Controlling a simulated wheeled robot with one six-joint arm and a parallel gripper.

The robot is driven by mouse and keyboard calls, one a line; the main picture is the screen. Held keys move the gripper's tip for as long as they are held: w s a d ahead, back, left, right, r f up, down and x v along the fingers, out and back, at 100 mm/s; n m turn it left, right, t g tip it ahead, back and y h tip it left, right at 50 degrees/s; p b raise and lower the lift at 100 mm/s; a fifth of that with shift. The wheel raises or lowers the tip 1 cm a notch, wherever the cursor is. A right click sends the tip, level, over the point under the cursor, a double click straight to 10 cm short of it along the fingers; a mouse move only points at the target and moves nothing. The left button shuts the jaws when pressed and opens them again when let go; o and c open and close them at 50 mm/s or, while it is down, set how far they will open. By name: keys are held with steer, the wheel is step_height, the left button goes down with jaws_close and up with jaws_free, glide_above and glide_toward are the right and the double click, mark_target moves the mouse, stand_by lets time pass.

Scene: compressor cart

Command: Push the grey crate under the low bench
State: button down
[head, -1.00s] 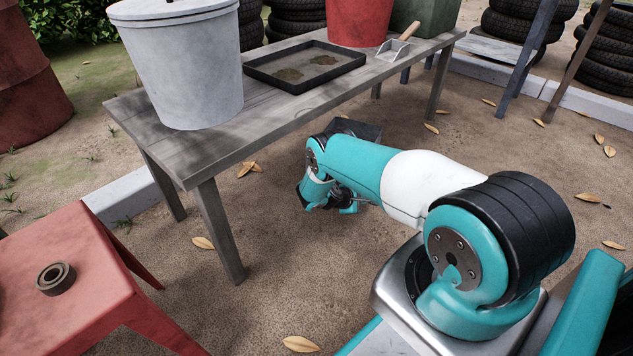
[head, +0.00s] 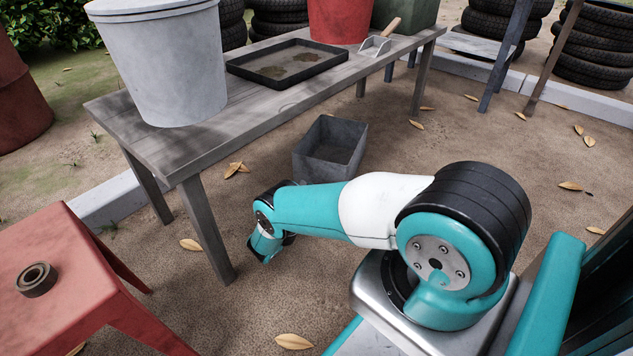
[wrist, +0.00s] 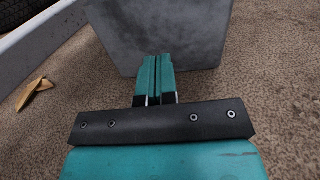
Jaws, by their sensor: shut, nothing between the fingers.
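The grey crate (head: 312,164) is an open-topped dark grey box. It stands upright on the dirt at the near side of the low wooden bench (head: 185,148), below its front edge. I cannot tell if any of it is under the bench top. In the wrist view the crate's wall (wrist: 155,30) fills the top middle. My gripper (wrist: 155,62) is shut and empty, with its fingers pointing at the crate's lower wall; I cannot tell if they touch it. In the head view my wrist is left of and nearer than the crate, and the fingers are hidden.
The bench bears a grey bucket (head: 165,65), a black tray (head: 285,85) and a red bucket (head: 338,18). A bench leg (head: 208,235) stands left of my wrist. A red stool (head: 75,270) is at the lower left. A curb (head: 108,203) runs behind. Dirt right of the crate is open.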

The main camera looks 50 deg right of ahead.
mark_target(319, 169)
steer(key=b+x, duration=0.2)
steer(key=b, duration=0.1)
steer(key=b+x, duration=0.2)
steer(key=b, duration=0.1)
steer(key=b+x, duration=0.1)
steer(key=b, duration=0.2)
steer(key=shift+w+d+f, duration=0.15)
steer(key=shift+d+f, duration=0.2)
steer(key=shift+r+b+x, duration=0.2)
steer(key=shift+b+x, duration=0.7)
steer(key=shift+x, duration=0.25)
steer(key=shift+w+d+r, duration=0.1)
steer(key=shift+d+r, duration=0.05)
steer(key=shift+d, duration=0.05)
